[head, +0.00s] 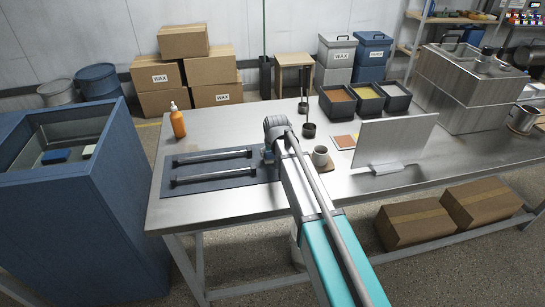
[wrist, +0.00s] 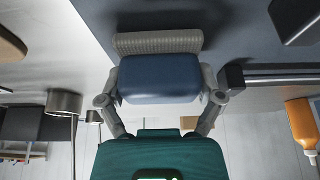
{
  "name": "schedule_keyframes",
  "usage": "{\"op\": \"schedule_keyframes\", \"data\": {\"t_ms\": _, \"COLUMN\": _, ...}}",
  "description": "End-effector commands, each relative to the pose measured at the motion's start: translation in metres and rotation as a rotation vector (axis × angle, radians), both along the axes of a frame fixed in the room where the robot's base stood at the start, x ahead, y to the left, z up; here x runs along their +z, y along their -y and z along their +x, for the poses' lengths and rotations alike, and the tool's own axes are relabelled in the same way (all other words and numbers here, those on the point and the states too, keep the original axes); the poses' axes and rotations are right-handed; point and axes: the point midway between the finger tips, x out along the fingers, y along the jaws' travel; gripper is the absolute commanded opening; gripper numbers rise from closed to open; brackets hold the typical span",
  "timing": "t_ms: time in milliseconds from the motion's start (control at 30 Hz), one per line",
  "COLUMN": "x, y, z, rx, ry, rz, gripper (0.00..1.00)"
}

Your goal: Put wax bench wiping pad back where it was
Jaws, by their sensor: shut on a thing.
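A blue wiping pad (wrist: 160,78) sits between the two fingers of my gripper (wrist: 163,95) in the wrist view. My gripper is shut on it. A grey ribbed strip (wrist: 158,41) lies right along its far edge; I cannot tell whether it is part of the pad. In the head view my gripper (head: 268,157) is low at the right edge of the dark mat (head: 212,182), and my arm hides most of the pad. I cannot tell whether the pad touches the table or mat.
Two rods (head: 212,156) lie on the mat. An orange bottle (head: 178,122) stands behind it. A blue bin (head: 70,195) stands left. The table's left front corner is bare.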

Motion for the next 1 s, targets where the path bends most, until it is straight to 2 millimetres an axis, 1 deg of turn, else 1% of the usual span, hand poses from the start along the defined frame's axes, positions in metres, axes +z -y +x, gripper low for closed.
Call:
{"op": "schedule_keyframes", "data": {"t_ms": 300, "x": -0.0002, "y": 0.0001, "z": 0.0, "rx": 0.0, "ry": 0.0, "rz": 0.0, "gripper": 0.47}}
{"op": "schedule_keyframes", "data": {"t_ms": 467, "x": -0.0042, "y": 0.0001, "z": 0.0, "rx": 0.0, "ry": 0.0, "rz": 0.0, "gripper": 0.47}}
{"op": "schedule_keyframes", "data": {"t_ms": 500, "x": -0.0028, "y": 0.0001, "z": 0.0, "rx": 0.0, "ry": 0.0, "rz": 0.0, "gripper": 0.92}}
{"op": "schedule_keyframes", "data": {"t_ms": 533, "x": -0.0027, "y": 0.0001, "z": 0.0, "rx": 0.0, "ry": 0.0, "rz": 0.0, "gripper": 0.98}}
{"op": "schedule_keyframes", "data": {"t_ms": 567, "x": -0.0027, "y": 0.0001, "z": 0.0, "rx": 0.0, "ry": 0.0, "rz": 0.0, "gripper": 1.0}}
{"op": "schedule_keyframes", "data": {"t_ms": 1000, "x": -0.002, "y": -0.0001, "z": -0.0001, "rx": 0.0, "ry": 0.0, "rz": 0.0, "gripper": 1.0}}
